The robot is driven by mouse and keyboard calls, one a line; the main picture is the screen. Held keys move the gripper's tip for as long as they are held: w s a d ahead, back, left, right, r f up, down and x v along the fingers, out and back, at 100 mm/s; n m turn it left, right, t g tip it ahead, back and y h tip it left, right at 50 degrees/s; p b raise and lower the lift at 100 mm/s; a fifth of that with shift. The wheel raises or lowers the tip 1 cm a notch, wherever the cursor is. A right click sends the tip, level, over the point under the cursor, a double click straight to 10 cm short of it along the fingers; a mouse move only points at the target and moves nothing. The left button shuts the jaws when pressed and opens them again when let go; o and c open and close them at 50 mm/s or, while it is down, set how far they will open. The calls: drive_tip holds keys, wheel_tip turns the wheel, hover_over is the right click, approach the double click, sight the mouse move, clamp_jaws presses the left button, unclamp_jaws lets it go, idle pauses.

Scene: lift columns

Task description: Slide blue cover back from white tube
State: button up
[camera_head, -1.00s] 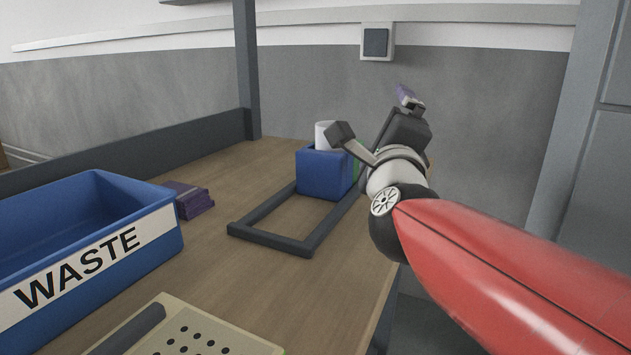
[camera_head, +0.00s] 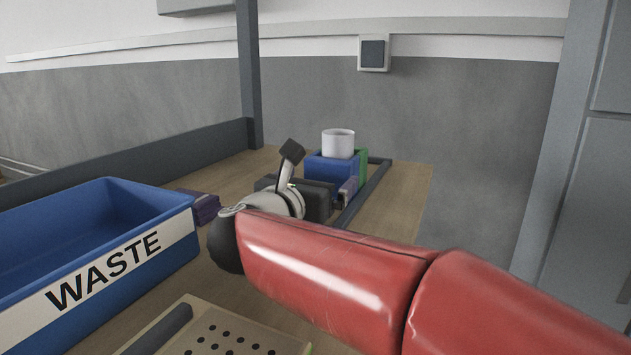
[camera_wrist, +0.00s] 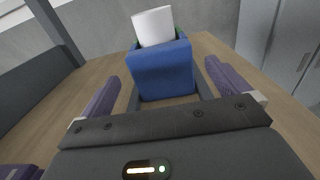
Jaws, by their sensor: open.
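The blue cover (camera_head: 322,166) is a block-like piece standing inside a dark rail frame (camera_head: 377,180) on the wooden table. The white tube (camera_head: 338,143) rises upright out of its top. A green part (camera_head: 363,163) shows behind the cover on the right. In the wrist view the blue cover (camera_wrist: 163,72) is straight ahead, with the white tube (camera_wrist: 153,27) above it. My gripper (camera_wrist: 163,85) is open, its purple fingers apart on the left and right of the cover's near side. My arm hides the frame's near part in the head view.
A blue WASTE bin (camera_head: 100,245) stands at the left, with a purple block (camera_head: 203,207) beside it. A beige perforated board (camera_head: 229,335) lies at the front. A grey post (camera_head: 249,75) and a low wall bound the table's back left.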

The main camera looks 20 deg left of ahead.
sight(333, 167)
drive_tip(key=shift+w+d+p, duration=0.15)
drive_tip(key=shift+w+p, duration=0.3)
drive_tip(key=shift+w, duration=1.5)
drive_tip(key=shift+w+d+p, duration=0.15)
drive_tip(key=shift+w+p, duration=0.25)
drive_tip(key=shift+w, duration=1.55)
drive_tip(key=c, duration=1)
